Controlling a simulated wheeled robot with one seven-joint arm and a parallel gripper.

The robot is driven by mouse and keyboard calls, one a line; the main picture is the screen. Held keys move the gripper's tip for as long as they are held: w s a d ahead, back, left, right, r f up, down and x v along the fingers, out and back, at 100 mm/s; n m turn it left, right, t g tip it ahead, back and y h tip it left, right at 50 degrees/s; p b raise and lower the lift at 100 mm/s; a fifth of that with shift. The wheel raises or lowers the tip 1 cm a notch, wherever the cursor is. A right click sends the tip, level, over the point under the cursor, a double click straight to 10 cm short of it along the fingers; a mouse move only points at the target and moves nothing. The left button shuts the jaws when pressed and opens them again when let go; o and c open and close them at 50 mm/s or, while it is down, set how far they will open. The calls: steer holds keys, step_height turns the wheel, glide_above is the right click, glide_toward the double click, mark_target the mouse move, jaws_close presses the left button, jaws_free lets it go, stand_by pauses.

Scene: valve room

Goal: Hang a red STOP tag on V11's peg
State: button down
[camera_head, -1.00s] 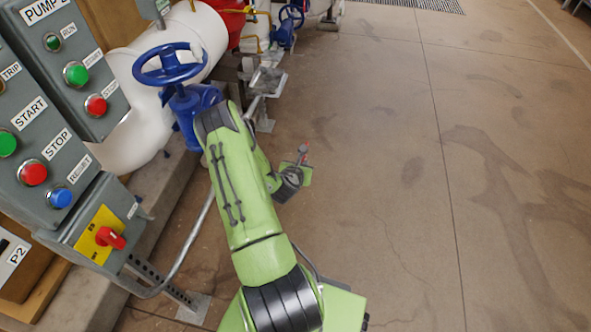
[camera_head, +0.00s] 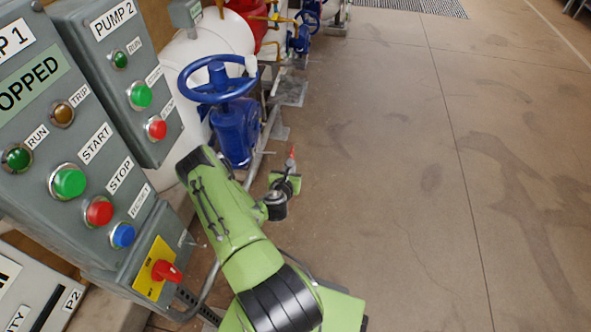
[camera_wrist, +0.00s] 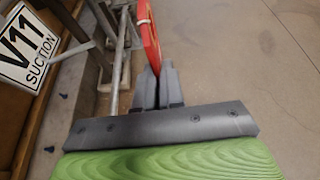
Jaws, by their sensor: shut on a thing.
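My gripper (camera_wrist: 158,88) is shut on a red tag (camera_wrist: 150,38), which shows nearly edge-on above the fingertips in the wrist view. In the head view the tag (camera_head: 291,160) is a small red shape standing up from my gripper (camera_head: 289,174), over the floor right of the blue valve. A white sign (camera_wrist: 30,45) reading "V11 SUCTION" is at the upper left of the wrist view, left of my gripper and apart from it. I cannot make out V11's peg in either view.
A blue handwheel valve (camera_head: 236,130) stands just beyond my arm. Grey pump panels (camera_head: 85,150) with buttons and a red switch (camera_head: 166,272) on a yellow plate stand close on the left. Pipe and metal supports (camera_wrist: 115,50) are left of my gripper. Open floor (camera_head: 410,150) lies right.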

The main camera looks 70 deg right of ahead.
steer(key=shift+w+a+f, duration=0.1)
steer(key=shift+w+a, duration=0.1)
steer(key=shift+w, duration=1.2)
steer(key=shift+w, duration=0.15)
steer(key=shift+w+a, duration=0.15)
steer(key=shift+w, duration=0.05)
steer(key=shift+w, duration=0.15)
steer(key=shift+w+a, duration=0.1)
steer(key=shift+w, duration=0.6)
steer(key=shift+w, duration=0.15)
steer(key=shift+w+f, duration=0.2)
steer(key=shift+w, duration=0.55)
